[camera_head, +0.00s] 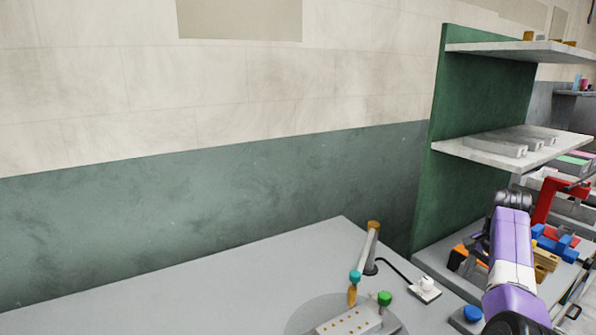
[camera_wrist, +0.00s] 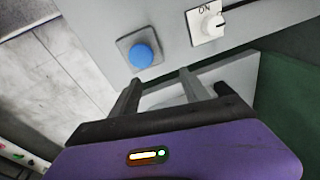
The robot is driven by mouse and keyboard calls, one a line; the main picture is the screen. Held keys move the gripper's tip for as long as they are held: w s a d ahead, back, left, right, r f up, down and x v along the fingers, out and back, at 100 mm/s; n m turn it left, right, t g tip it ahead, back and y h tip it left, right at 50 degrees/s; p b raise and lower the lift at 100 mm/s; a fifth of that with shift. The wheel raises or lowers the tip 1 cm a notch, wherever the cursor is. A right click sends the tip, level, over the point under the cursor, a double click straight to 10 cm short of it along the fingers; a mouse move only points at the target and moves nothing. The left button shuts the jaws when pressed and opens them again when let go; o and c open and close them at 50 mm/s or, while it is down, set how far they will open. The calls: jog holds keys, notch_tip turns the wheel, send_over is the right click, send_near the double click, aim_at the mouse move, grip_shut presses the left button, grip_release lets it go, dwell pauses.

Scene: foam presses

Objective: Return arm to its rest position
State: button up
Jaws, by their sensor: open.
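My purple and white arm (camera_head: 513,250) reaches up at the right of the head view, in front of the shelf unit; my gripper's fingers cannot be made out there. In the wrist view my gripper (camera_wrist: 158,84) is open, its two grey fingers apart with nothing seen between them. The fingers point toward a blue button (camera_wrist: 142,55) on a grey plate and a white knob switch (camera_wrist: 212,25) marked ON. I cannot tell how far the fingertips are from them. The button (camera_head: 473,313) and the switch (camera_head: 426,285) also show in the head view, left of my arm.
A grey table (camera_head: 220,300) fills the lower head view, its left part bare. Near its front lies a round plate with a white holed block (camera_head: 350,322), and teal and green knobs. An orange-topped post (camera_head: 371,245) stands behind. A green shelf unit (camera_head: 470,110) rises behind my arm.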

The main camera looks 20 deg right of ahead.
jog(key=w+d+r+n+t+h, duration=0.1)
jog(key=w+d+r+t+h, duration=0.25)
jog(key=d, duration=0.25)
jog(key=s+a+f+n+t+h, duration=0.1)
jog(key=s+a+f+n+t, duration=0.2)
jog(key=a, duration=0.8)
jog(key=s+a+n+t+h, duration=0.1)
jog(key=s+a+n+t, duration=0.3)
jog(key=a, duration=0.6)
jog(key=s+a+f+n+t+h, duration=0.15)
jog(key=a+n+t, duration=0.3)
jog(key=a, duration=0.65)
jog(key=s+a+r+n+t+y, duration=0.1)
jog(key=s+a+r+n+y, duration=0.15)
jog(key=s+a, duration=0.6)
jog(key=s+a+r+n+t+y, duration=0.1)
jog(key=s+a+r+n+y, duration=0.15)
jog(key=s+a, duration=0.65)
jog(key=s+a+f+n+g+y, duration=0.1)
jog(key=s+a+f+g+y, duration=0.2)
jog(key=s+a, duration=0.4)
jog(key=s, duration=0.3)
